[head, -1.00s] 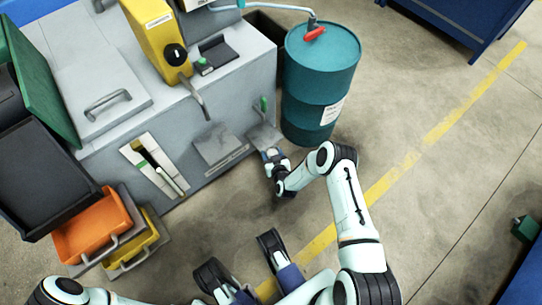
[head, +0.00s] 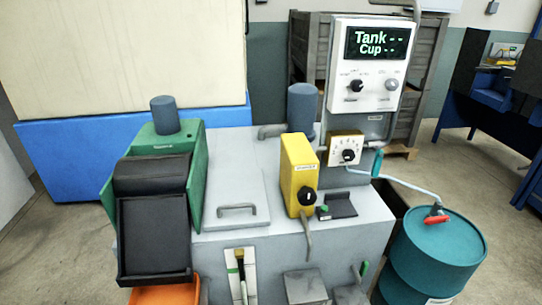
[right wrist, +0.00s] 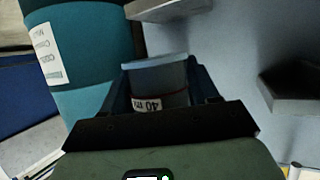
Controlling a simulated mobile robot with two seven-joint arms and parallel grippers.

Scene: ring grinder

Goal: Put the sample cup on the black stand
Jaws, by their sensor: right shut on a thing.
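The sample cup (right wrist: 158,82) is in the right wrist view. It is a small translucent grey cup with a pale rim, a thin red line and a label reading "40". My right gripper (right wrist: 161,92) is shut on it, with a dark finger on each side. The head view does not show the cup or either gripper. The black stand (head: 338,206) appears to be the small black holder on top of the grey machine, right of the yellow box, with a green button at its left. It looks empty.
The yellow box (head: 299,172) with a black knob and spout stands beside the stand. A display panel (head: 366,65) reads "Tank --, Cup --". A teal drum (head: 437,255) stands right of the machine and also fills the upper left of the right wrist view (right wrist: 92,60).

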